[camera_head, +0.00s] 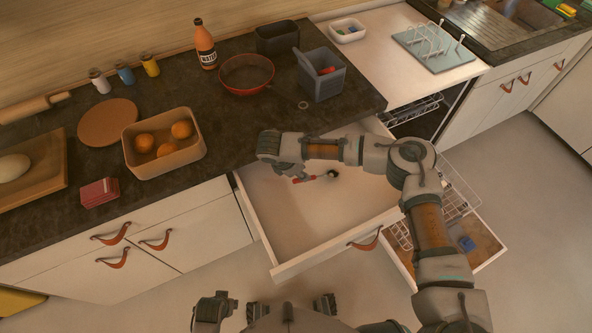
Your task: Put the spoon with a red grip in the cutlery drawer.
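The rest of the visible drawer floor looks bare. My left gripper cannot be made out.
A wooden box with eggs or fruit (165,157), a red pan (246,76) and a grey container (320,74) stand on the dark counter (230,120). To the right, the open dishwasher's racks (455,200) lie beside the drawer. The floor in front is clear.

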